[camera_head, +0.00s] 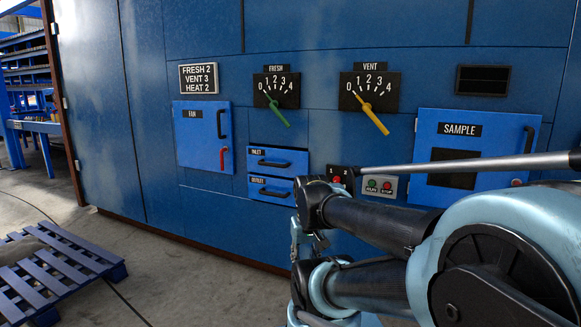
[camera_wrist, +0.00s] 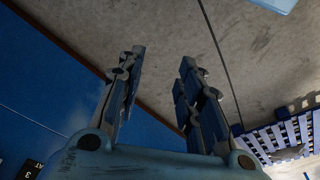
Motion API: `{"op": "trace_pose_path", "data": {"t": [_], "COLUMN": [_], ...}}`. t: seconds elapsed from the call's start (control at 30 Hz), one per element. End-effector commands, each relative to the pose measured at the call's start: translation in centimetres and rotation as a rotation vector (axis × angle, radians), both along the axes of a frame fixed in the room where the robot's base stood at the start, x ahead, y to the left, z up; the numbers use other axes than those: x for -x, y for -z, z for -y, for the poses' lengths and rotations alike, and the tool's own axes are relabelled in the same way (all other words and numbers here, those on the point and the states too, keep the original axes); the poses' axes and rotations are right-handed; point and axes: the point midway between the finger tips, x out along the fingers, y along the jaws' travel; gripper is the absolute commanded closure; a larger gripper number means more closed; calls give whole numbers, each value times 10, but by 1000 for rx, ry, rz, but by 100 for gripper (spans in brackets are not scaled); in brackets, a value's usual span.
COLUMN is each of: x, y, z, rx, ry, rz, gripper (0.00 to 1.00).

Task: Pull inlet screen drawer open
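The inlet screen drawer (camera_head: 290,172) is a blue front labelled INLET with a black bar handle (camera_head: 273,163), set in the blue machine wall in the head view. Its front looks flush with the wall, so it appears shut. My gripper (camera_wrist: 162,60) shows in the wrist view with its two fingers apart and nothing between them; bare floor lies beyond. The drawer is not in the wrist view.
The outlet drawer (camera_head: 284,197) sits just below. The FAN door (camera_head: 200,160) is to the left, and the SAMPLE door (camera_head: 495,150) to the right. A blue pallet (camera_head: 62,262) lies on the floor at left.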

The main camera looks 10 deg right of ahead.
Motion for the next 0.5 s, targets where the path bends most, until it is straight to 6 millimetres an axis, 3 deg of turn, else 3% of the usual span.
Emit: {"op": "trace_pose_path", "data": {"t": [0.3,0.33,0.4,0.5], "x": [0,0,6,-2], "y": [0,0,-4,-9], "z": [0,0,-1,-5], "rx": [0,0,-4,-23], "ry": [0,0,1,13], "rz": [0,0,12,32], "gripper": [67,62,62,62]}}
